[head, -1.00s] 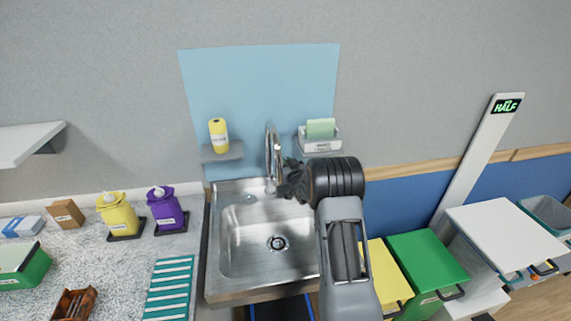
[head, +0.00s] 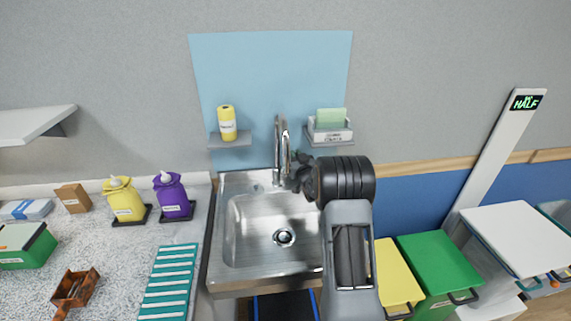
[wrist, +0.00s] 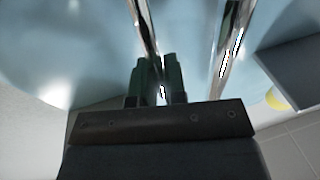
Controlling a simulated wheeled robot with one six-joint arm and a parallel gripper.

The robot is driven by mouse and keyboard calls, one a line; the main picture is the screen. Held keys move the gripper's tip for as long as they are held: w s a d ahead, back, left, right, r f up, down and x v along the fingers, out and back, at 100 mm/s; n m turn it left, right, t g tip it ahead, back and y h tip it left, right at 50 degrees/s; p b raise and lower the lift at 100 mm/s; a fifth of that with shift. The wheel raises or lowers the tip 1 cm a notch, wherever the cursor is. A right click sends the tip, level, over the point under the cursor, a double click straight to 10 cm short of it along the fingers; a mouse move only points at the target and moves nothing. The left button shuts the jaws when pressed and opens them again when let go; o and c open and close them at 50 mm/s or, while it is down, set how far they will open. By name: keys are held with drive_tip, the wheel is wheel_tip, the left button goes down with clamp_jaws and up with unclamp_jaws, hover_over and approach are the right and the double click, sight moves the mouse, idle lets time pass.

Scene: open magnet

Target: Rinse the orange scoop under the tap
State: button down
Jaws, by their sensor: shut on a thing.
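The chrome tap (head: 281,150) rises at the back of the steel sink (head: 232,250). My gripper (head: 303,172) is at the tap, just right of its spout in the head view. In the wrist view my gripper's dark fingers (wrist: 157,85) are close together, with a bright chrome sliver between them and chrome pipes (wrist: 230,45) beyond. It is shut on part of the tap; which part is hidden. I cannot make out the orange scoop in either view. No water stream shows over the drain.
A yellow bottle (head: 227,125) and a sponge holder (head: 330,132) stand on small shelves beside the tap. Yellow (head: 124,200) and purple (head: 172,197) dispensers stand on the left counter, near a teal ribbed mat (head: 168,285). Yellow and green (head: 438,262) bins stand at the right.

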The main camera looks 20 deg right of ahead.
drive_tip(key=c, duration=1.2)
unclamp_jaws()
drive_tip(key=shift+s, duration=0.1)
drive_tip(key=s+a+f+b, duration=0.1)
drive_tip(key=s+b, duration=0.2)
drive_tip(key=s, duration=1)
drive_tip(key=shift+s+f, duration=0.3)
drive_tip(key=shift+f, duration=0.05)
